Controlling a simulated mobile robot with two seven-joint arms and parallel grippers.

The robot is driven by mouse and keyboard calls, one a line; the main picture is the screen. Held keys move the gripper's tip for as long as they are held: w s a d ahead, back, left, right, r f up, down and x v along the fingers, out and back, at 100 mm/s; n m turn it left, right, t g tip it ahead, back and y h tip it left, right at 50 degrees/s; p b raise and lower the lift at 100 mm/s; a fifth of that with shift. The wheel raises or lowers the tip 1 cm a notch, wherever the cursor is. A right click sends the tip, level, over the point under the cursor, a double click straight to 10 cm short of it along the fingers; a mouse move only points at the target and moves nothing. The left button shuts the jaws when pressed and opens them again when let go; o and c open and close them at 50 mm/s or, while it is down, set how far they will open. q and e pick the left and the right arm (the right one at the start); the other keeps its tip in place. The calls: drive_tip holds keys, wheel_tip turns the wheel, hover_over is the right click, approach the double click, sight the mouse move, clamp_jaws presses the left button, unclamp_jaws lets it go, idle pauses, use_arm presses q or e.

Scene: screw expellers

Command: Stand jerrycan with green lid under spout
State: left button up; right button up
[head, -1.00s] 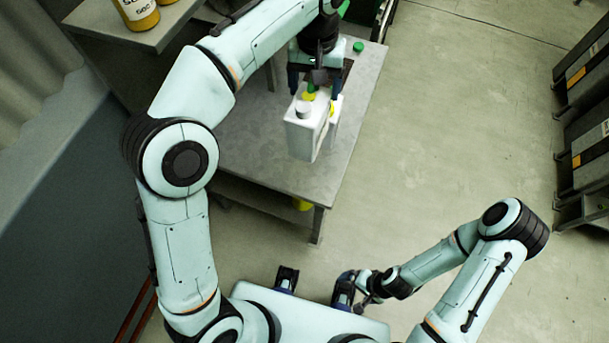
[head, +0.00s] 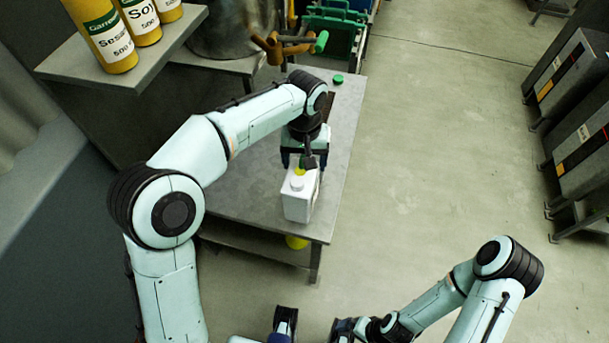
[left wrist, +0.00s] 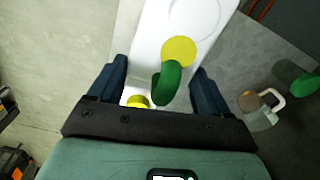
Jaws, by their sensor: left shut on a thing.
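A white jerrycan (head: 298,205) is upright over the front part of the grey table (head: 345,140); I cannot tell whether its base touches the top. My left gripper (head: 304,162) is above it and shut on it. In the left wrist view the jerrycan (left wrist: 160,30) has a yellow disc and a green curved part between the fingers (left wrist: 160,95); a second yellow piece shows below. A green lid (head: 338,80) lies at the table's far edge. A green-ended tap-like part (head: 320,42) is behind the table. My right gripper (head: 345,328) is low at the bottom edge, unclear.
A shelf (head: 165,45) with yellow bottles (head: 105,35) is upper left, beside a large metal vessel (head: 225,30). A green crate-like frame (head: 335,20) is at the back. Dark machines (head: 580,105) stand right. The floor (head: 430,150) between is clear.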

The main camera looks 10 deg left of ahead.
use_arm(q)
drive_tip(key=shift+f+b, duration=0.35)
drive_tip(key=shift+f, duration=2.6)
drive_tip(key=o, duration=1.3)
drive_tip(key=shift+o, duration=0.2)
wheel_tip(320, 180, up, 12)
drive_tip(key=shift+r+p, duration=0.15)
drive_tip(key=shift+p, duration=0.95)
